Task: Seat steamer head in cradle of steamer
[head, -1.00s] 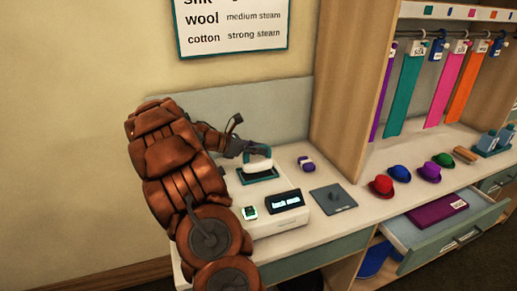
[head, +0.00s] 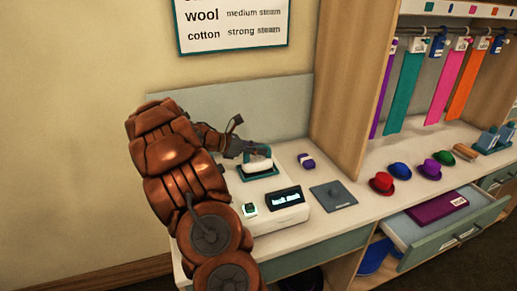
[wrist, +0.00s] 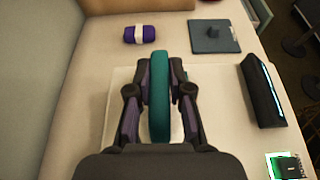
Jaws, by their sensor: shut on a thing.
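The steamer (head: 268,222) is a white box with a dark display (head: 285,198) on its slanted front. Its cradle (head: 262,177) is a teal-rimmed dark recess on top. The white steamer head (head: 257,165) with a teal handle is right at the cradle, its lower part inside the rim's outline; I cannot tell whether it rests fully on the bottom. My gripper (head: 247,150) is shut on the teal handle (wrist: 160,95), one finger on each side in the wrist view. The handle and fingers hide the cradle in the wrist view.
A purple roll with a white band (head: 306,161) and a grey plate with a knob (head: 333,195) lie right of the steamer. Several hats (head: 382,183) stand farther right. An open drawer (head: 450,222) juts out below. A back panel (head: 220,112) stands behind.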

